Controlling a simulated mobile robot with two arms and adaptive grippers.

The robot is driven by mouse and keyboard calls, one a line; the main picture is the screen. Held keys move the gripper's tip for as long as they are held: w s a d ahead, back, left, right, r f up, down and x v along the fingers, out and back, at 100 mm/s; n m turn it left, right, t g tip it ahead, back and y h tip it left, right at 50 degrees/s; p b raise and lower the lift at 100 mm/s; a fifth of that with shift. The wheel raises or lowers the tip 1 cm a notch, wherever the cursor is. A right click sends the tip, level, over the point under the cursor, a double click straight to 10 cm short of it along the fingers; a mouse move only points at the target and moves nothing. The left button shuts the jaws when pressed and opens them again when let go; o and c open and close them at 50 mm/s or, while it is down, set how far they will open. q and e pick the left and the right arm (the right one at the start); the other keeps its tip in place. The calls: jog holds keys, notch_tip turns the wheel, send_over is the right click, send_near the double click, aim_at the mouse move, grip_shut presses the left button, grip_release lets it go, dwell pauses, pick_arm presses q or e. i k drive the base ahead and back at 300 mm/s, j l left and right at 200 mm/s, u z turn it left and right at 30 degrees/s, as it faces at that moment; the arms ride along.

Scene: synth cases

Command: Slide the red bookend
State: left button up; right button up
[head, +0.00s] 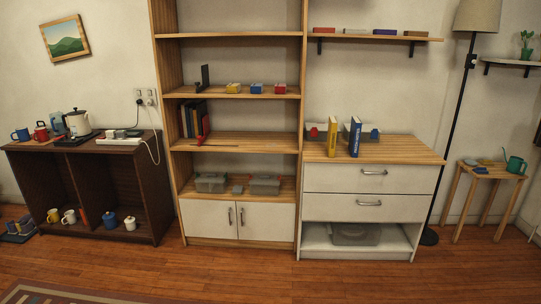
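The red bookend (204,124) stands upright on the middle shelf of the tall wooden bookcase. It is at the right end of a row of dark books (190,120), close against them; whether it touches them I cannot tell. Its lower part reaches near the shelf's front. The shelf (250,143) is bare to its right apart from a thin dark line on the board. Neither of my grippers is in view.
A black bookend (205,78) and several small boxes (256,88) sit on the shelf above. Lidded grey bins (211,183) are below. A drawer cabinet (343,178) with a yellow book (332,137) and a blue book (355,137) stands right. The wooden floor (270,275) in front is clear.

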aim_at(205, 119)
jog(key=i, duration=2.6)
